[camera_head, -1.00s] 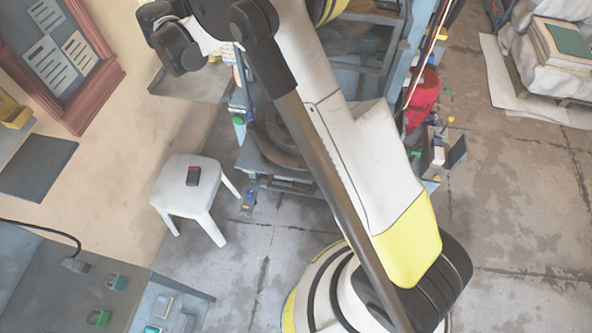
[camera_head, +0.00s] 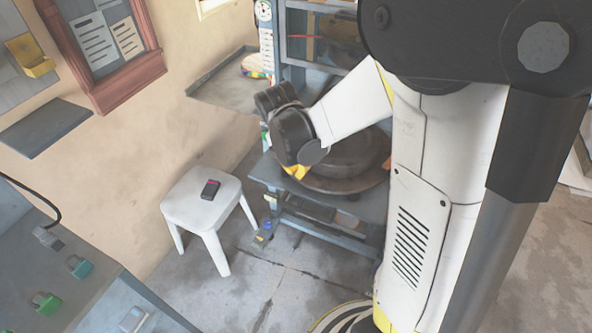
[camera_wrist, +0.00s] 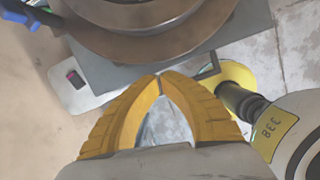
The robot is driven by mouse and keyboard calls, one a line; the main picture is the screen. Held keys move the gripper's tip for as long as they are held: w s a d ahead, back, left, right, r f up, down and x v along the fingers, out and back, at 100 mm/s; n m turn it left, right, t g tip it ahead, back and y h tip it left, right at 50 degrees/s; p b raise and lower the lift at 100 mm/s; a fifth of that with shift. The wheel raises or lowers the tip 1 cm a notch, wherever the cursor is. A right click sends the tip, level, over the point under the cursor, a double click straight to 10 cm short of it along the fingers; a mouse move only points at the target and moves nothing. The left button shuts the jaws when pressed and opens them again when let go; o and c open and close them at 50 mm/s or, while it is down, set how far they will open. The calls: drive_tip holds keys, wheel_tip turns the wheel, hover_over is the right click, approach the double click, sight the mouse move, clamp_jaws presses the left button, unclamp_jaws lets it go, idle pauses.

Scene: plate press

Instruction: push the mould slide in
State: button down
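The dark round mould (camera_head: 350,160) sits on the blue-grey bed of the press (camera_head: 262,172) in the head view, partly hidden behind my arm. I cannot tell the slide apart from the bed. In the wrist view the brown round mould (camera_wrist: 150,40) is at the top, over a grey plate (camera_wrist: 112,74). My gripper (camera_wrist: 160,76) has its yellow fingertips together with nothing between them. In the head view my gripper (camera_head: 297,172) is at the left front of the mould. I cannot tell whether it touches.
A white stool (camera_head: 208,205) with a small dark device (camera_head: 211,188) stands left of the press. A grey bench with green and teal items (camera_head: 60,285) is at lower left. A blue handle-like part (camera_wrist: 22,14) shows in the wrist view. Floor between stool and bench is clear.

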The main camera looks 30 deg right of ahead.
sight(310, 173)
drive_tip(key=b+x, duration=0.2)
drive_tip(key=x, duration=0.4)
drive_tip(key=shift+w+f, duration=0.1)
drive_tip(key=shift+f, duration=0.1)
drive_tip(key=d, duration=0.1)
drive_tip(key=w+d+b, duration=0.1)
drive_tip(key=d, duration=0.1)
drive_tip(key=shift+w+f, duration=0.1)
drive_tip(key=shift+w, duration=0.1)
drive_tip(key=shift+w+d, duration=0.2)
drive_tip(key=shift+d, duration=0.2)
drive_tip(key=shift+w+d, duration=0.1)
drive_tip(key=shift+w+d, duration=0.15)
drive_tip(key=shift+d, duration=0.1)
drive_tip(key=w+d, duration=0.4)
drive_tip(key=d, duration=0.1)
drive_tip(key=w+d, duration=0.4)
drive_tip(key=d, duration=0.1)
drive_tip(key=w+d, duration=0.3)
drive_tip(key=d, duration=0.2)
drive_tip(key=shift+w, duration=0.4)
